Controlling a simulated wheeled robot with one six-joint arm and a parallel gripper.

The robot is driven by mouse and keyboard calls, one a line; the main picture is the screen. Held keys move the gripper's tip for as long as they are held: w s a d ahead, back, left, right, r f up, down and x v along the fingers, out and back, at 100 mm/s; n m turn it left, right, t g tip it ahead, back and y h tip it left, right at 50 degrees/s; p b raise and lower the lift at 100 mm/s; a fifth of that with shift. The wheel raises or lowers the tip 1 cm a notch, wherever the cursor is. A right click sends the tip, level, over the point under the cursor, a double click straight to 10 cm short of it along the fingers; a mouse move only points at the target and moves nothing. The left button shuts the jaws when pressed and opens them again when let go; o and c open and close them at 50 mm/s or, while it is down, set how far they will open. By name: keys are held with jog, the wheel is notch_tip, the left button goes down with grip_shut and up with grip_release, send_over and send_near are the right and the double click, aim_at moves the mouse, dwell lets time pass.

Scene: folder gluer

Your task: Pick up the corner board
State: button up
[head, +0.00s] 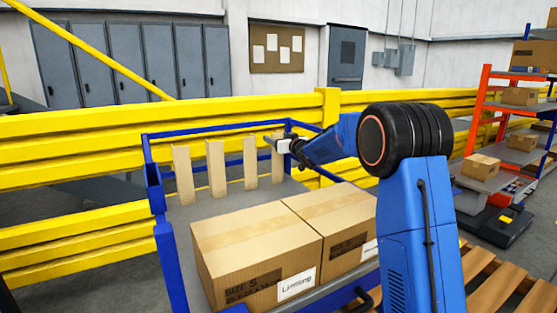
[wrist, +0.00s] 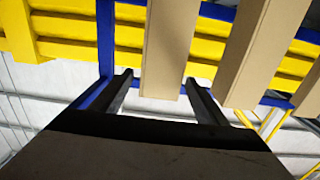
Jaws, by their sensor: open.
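Several tan corner boards stand upright in a row at the back of a blue-framed cart (head: 174,262). The rightmost corner board (head: 278,166) has my gripper (head: 276,142) at its upper end. In the wrist view, one corner board (wrist: 168,45) reaches between the two dark fingers of my gripper (wrist: 158,80). The fingers are apart, with a gap visible beside the board, so it is not clamped. A second board (wrist: 242,55) stands just to the right of the fingers there, and part of a third (wrist: 308,95) shows at the edge.
Two cardboard boxes (head: 255,245) (head: 335,215) sit on the cart in front of the boards. A yellow guard rail (head: 75,140) runs behind the cart. An orange-and-blue shelf (head: 483,105) with boxes stands at right, and wooden pallets (head: 505,290) lie at lower right.

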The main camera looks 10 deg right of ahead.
jog(key=c, duration=1.5)
